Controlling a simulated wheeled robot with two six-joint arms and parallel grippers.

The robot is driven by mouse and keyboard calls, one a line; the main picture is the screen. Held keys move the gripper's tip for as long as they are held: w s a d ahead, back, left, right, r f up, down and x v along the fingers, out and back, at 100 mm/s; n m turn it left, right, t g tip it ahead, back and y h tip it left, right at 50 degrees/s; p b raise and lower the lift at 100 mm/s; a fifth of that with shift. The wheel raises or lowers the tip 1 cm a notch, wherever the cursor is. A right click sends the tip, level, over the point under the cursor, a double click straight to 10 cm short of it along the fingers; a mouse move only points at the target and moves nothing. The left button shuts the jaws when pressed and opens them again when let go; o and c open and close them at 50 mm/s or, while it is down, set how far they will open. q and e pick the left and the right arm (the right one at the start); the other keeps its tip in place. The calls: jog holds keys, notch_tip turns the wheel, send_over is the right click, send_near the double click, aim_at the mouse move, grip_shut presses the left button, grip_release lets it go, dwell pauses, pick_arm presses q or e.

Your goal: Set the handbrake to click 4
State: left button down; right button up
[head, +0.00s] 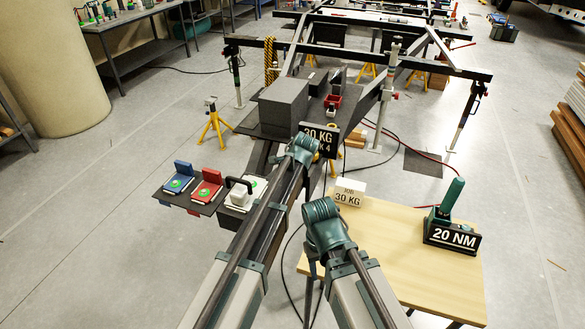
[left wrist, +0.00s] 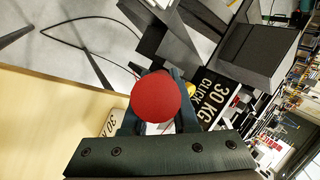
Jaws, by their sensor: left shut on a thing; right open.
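In the left wrist view my left gripper (left wrist: 158,112) is shut on a round red knob (left wrist: 162,96), which looks like the end of the handbrake lever. The rest of the lever is hidden behind it. In the head view my left arm covers this spot. A black sign (head: 320,138) beside it reads "30 KG" with a partly covered "K 4"; in the left wrist view the sign (left wrist: 209,100) reads "30 KG CLICK 4". My right gripper (head: 323,212) is open, over the wooden table's left side, its fingers mostly hidden by my arm. It appears empty.
The wooden table (head: 420,270) carries a white "JOB 30 KG" card (head: 347,194) and a green-handled tool on a "20 NM" stand (head: 452,236). A grey block (head: 284,104) sits on the chassis.

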pick_arm(q)
jog(key=shift+w, duration=0.1)
dwell(0.3)
jog(key=c, duration=0.7)
grip_release()
jog(key=shift+r, duration=0.15)
jog(key=p+v, duration=1.1)
jog(key=v, duration=0.2)
jog(key=shift+s+d+r, duration=0.2)
